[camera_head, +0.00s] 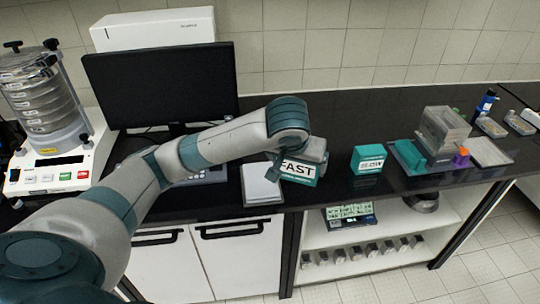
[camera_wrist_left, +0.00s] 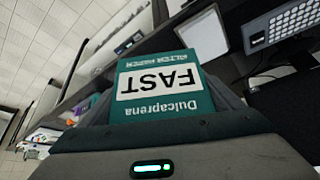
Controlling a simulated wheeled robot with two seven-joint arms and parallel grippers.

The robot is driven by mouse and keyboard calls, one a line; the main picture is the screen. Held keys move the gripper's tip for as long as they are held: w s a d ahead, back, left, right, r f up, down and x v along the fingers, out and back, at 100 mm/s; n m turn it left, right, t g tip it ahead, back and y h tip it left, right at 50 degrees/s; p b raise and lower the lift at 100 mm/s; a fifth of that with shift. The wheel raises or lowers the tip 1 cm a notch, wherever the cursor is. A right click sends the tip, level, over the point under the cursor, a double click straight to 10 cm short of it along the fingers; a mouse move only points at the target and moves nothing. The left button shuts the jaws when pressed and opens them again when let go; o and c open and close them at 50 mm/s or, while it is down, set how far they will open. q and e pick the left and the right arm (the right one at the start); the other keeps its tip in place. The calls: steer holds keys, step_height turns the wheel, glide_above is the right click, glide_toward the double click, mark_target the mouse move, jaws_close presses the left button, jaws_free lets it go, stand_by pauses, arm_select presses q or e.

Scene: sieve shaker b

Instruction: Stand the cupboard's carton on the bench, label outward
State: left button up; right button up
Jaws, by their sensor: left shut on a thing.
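A teal and white carton (camera_head: 299,171) marked FAST is in my left gripper (camera_head: 298,163) at the bench's front edge. Its label faces out to the front and reads upright in the head view. In the wrist view the carton (camera_wrist_left: 160,83) fills the space between the fingers, with its lettering upside down. I cannot tell whether its base touches the black bench (camera_head: 335,122). A similar teal carton (camera_head: 369,159), apparently marked SLOW, stands on the bench to the right. The open cupboard (camera_head: 385,233) is below. My right gripper is not in view.
A flat grey-white pad (camera_head: 262,184) lies just left of the held carton. A monitor (camera_head: 160,84) and sieve shaker (camera_head: 45,115) stand left. A clear box (camera_head: 442,130) and tray (camera_head: 489,152) are right.

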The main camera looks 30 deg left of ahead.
arm_select(q)
steer(key=s+d+f+m+b, duration=0.1)
steer(key=s+d+f+b, duration=0.1)
steer(key=f+b, duration=0.4)
steer(key=s+d+f+m+h+b, duration=0.1)
steer(key=d+f+b, duration=0.1)
steer(key=f+b, duration=0.4)
steer(key=shift+s+d+f, duration=0.15)
steer(key=shift+s+d, duration=0.05)
steer(key=shift+s, duration=0.2)
steer(key=shift+d, duration=0.1)
